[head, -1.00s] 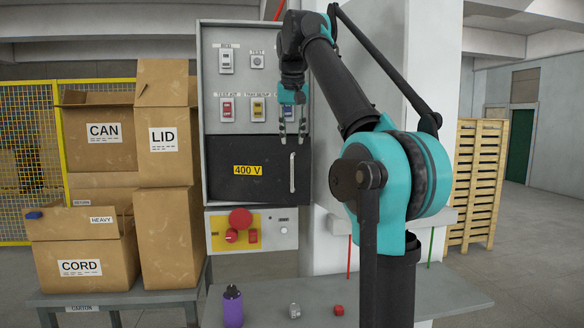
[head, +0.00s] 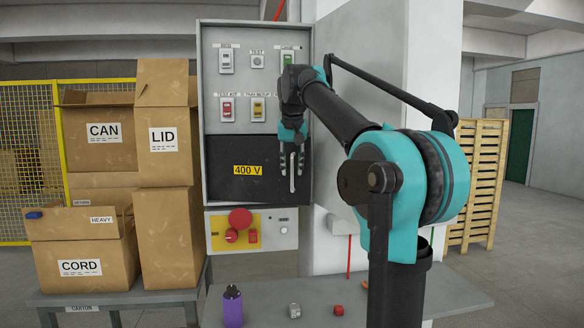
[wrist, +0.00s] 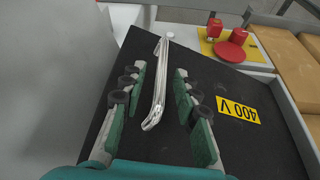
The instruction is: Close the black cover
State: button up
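The black cover (head: 228,190) with a yellow 400 V label fills the lower part of a grey cabinet; switches above it are exposed. Its metal handle (head: 292,186) stands upright near the right edge. My gripper (head: 291,168) points down in front of the handle and hides most of it in the head view. In the wrist view, the handle (wrist: 157,95) runs lengthwise between the two spread fingers, with a gap on both sides. My gripper (wrist: 160,78) is open and holds nothing. The cover (wrist: 255,150) lies behind the fingers. I cannot tell how far the cover is open.
A yellow panel with a red stop button (head: 240,217) sits just below the cabinet. Cardboard boxes (head: 165,240) are stacked at the left. A purple bottle (head: 233,307) and small parts stand on the grey table (head: 440,295). A white pillar (head: 362,100) stands right of the cabinet.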

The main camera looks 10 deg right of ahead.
jog(key=shift+c, duration=0.6)
grip_shut()
jog(key=w+d+n+y, duration=0.1)
jog(key=w+d+n, duration=0.1)
jog(key=w, duration=0.8)
jog(key=shift+w+d+n, duration=0.35)
jog(key=shift+d+n, duration=0.05)
jog(key=shift+d, duration=0.1)
jog(key=shift+r, duration=0.1)
jog(key=shift+c, duration=0.7)
grip_release()
jog(key=shift+w, duration=0.1)
jog(key=shift+o, duration=1.3)
